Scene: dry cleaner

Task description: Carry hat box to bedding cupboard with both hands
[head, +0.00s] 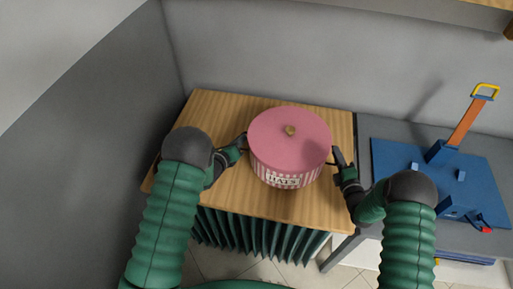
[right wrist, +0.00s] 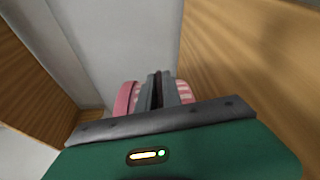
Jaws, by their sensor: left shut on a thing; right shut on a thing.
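The hat box (head: 290,147) is round, with a plain pink lid, a small gold knob and pink-and-white striped sides with a "HATS" label. It is upright over the wooden top; I cannot tell whether it touches it. My left gripper (head: 243,142) is shut at the box's left side, and my right gripper (head: 335,157) is shut at its right side. In the right wrist view, the fingers (right wrist: 156,92) are closed together with the pink box (right wrist: 127,100) showing behind them. No thing is clearly identifiable as the bedding cupboard.
The wooden top (head: 225,110) has a green pleated curtain (head: 255,234) below its front edge. To the right, a grey table (head: 375,127) bears a blue device (head: 400,160) with an upright orange handle. Grey walls close off the back and left.

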